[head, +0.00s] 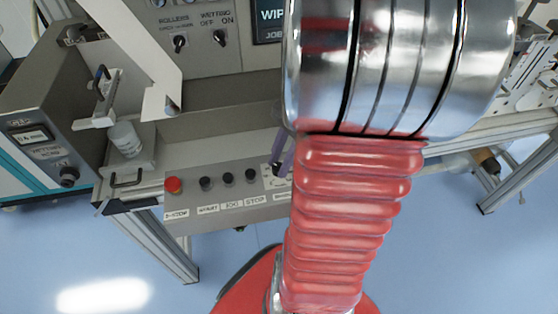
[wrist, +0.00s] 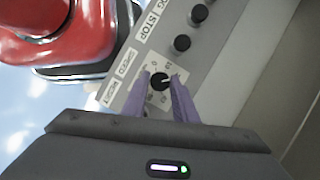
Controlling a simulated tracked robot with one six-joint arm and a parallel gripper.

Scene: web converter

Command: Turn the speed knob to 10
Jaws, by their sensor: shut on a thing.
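The speed knob (wrist: 160,82) is a small black round knob on a light dial plate (wrist: 150,92). A white pointer mark shows on it, toward the right in the wrist view. The small dial figures are too blurred to read surely. The word SPEED (wrist: 126,64) is printed beside the plate. My gripper (wrist: 162,78) has its two purple fingers on either side of the knob and is shut on it. In the head view a purple fingertip of my gripper (head: 283,158) shows at the panel's right end; my arm hides the knob there.
The grey control panel (head: 222,217) carries a red emergency stop button (head: 173,185) and several black buttons (head: 228,178) left of my gripper. Above are the ROLLERS switch (head: 180,42) and WETTING switch (head: 219,38). A box with a display (head: 31,136) stands at far left.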

